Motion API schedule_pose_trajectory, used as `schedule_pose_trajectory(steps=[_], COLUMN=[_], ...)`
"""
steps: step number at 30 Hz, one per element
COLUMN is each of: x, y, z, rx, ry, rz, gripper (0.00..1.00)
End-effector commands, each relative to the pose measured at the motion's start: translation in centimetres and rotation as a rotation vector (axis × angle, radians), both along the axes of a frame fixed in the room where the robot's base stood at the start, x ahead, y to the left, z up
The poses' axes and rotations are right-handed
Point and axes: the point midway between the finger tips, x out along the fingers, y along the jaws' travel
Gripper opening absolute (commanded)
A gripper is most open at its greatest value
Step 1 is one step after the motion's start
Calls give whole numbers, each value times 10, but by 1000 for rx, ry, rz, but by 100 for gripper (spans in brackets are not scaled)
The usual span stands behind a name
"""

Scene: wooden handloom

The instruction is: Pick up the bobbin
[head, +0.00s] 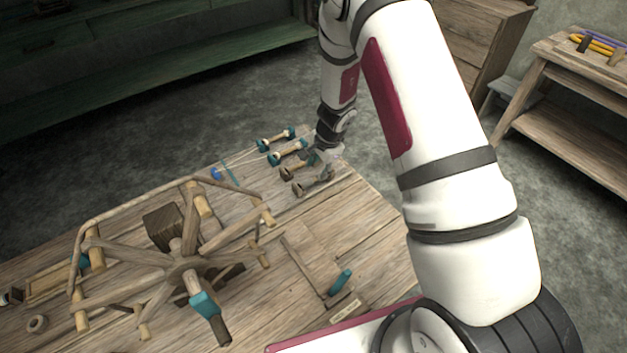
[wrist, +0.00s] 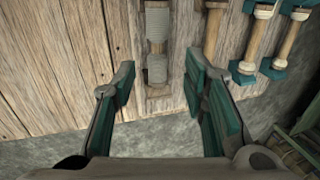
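My gripper (wrist: 160,68) is open, its teal-padded fingers spread wide with nothing between the pads. In the wrist view, a bobbin wound with grey thread (wrist: 157,22) lies on the wooden table ahead, roughly in line with the gap between the fingers. Its near end lies close to the table edge. In the head view, my gripper (head: 325,162) is over the table's far right corner, above the row of bobbins. The nearest bobbin (head: 311,186) in that row has brown ends and is partly hidden by the gripper.
More bobbins, some with teal ends (head: 276,138), lie side by side; in the wrist view they are right of the fingers (wrist: 250,40). A wooden spoked winder (head: 180,265) fills the table's middle. The table's edge (wrist: 150,108) is close, with grey floor beyond.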

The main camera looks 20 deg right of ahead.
Motion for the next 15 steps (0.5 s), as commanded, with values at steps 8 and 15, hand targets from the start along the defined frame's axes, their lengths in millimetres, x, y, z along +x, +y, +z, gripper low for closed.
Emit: schedule_pose_trajectory(steps=[8, 15], x=[4, 10], y=[3, 6], z=[-25, -53], rx=[1, 0], ry=[1, 0], rz=[-1, 1], gripper=[40, 40])
